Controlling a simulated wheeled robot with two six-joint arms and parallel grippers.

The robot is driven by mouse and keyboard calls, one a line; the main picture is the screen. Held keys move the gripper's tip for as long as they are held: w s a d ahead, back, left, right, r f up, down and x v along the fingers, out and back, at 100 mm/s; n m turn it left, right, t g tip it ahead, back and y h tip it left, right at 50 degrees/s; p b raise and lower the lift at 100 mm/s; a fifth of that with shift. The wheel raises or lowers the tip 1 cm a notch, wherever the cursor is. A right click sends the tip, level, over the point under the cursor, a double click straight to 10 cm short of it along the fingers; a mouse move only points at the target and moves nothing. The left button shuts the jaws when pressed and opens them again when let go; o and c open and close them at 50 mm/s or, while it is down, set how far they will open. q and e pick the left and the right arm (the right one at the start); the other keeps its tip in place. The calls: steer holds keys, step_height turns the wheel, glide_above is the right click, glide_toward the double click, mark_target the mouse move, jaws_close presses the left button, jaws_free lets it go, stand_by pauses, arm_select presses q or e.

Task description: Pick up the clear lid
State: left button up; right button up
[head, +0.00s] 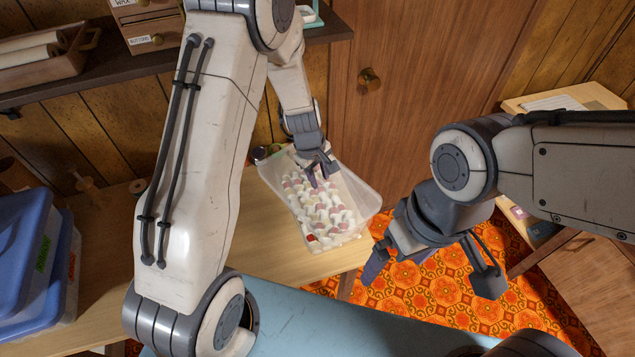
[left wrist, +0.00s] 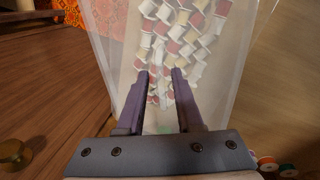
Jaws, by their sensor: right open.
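A clear tub (head: 362,205) stands on the wooden table and holds several red, white and cream spools. The tub also fills much of the left wrist view (left wrist: 245,75). I cannot make out the clear lid's edges apart from the tub's walls. My left gripper (head: 318,180) is at the tub's back part, pointing down. In the left wrist view its two fingers (left wrist: 160,75) stand a little apart, with spools showing between them. I cannot tell whether they hold clear plastic. My right gripper (head: 395,264) is open and empty, right of the tub and beyond the table edge.
Blue-lidded boxes (head: 28,250) are stacked at the table's left end. A dark shelf (head: 110,73) with small drawers (head: 153,35) hangs on the wall behind. A wooden door (head: 420,85) is behind the tub. An orange patterned rug (head: 445,290) lies below.

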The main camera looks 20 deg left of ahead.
arm_select(q)
jaws_close()
stand_by(1.2)
